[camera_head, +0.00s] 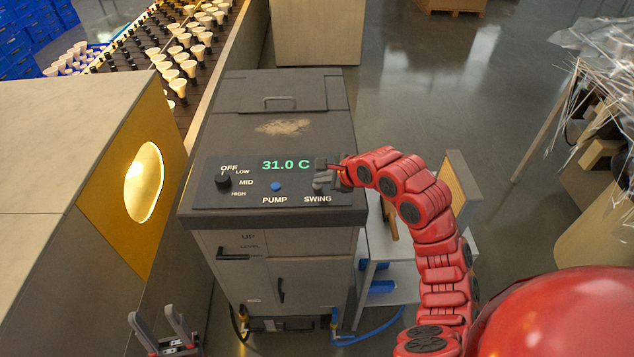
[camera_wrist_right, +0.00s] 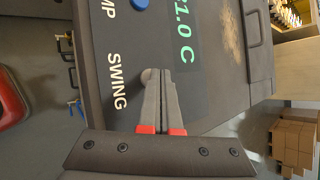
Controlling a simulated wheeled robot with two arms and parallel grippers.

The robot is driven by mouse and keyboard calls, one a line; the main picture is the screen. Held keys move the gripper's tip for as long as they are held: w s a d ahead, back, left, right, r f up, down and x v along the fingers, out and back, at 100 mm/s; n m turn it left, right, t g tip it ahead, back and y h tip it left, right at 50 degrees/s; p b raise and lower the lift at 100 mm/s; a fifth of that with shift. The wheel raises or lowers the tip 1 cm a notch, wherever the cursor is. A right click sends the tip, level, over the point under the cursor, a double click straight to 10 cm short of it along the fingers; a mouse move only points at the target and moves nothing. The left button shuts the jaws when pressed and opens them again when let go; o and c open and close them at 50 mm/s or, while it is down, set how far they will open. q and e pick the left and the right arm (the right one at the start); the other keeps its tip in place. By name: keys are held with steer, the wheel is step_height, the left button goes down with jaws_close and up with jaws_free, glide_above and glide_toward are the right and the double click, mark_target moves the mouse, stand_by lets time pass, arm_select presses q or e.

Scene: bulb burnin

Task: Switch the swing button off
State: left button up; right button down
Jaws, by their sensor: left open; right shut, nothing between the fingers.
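The grey machine's dark control panel (camera_head: 240,190) carries the label SWING at its right end. The swing button (camera_head: 317,188) is a small grey knob just above that label, partly hidden by my right gripper (camera_head: 324,178). In the right wrist view, the rounded grey tip of the swing button (camera_wrist_right: 149,76) shows beside the fingertips of my right gripper (camera_wrist_right: 162,72). The fingers are shut with nothing between them. They are at or very near the button; I cannot tell whether they touch it. My left gripper (camera_head: 160,328) is open and empty, low in front of the machine.
The panel also has a black selector knob (camera_head: 223,182), a blue PUMP button (camera_head: 276,187) and a 31.0 C display (camera_head: 286,165). A cabinet with a glowing round window (camera_head: 144,182) stands left. A small table (camera_head: 398,285) stands right of the machine.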

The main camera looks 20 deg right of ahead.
mark_target(321, 186)
steer(key=shift+f, duration=0.2)
stand_by(0.4)
steer(key=shift+r, duration=0.1)
steer(key=shift+r+p, duration=0.5)
steer(key=shift+p, duration=0.4)
step_height(321, 186, up, 5)
steer(key=p, duration=0.5)
steer(key=shift+f, duration=0.1)
steer(key=shift+r+p, duration=0.5)
steer(key=shift+r, duration=0.1)
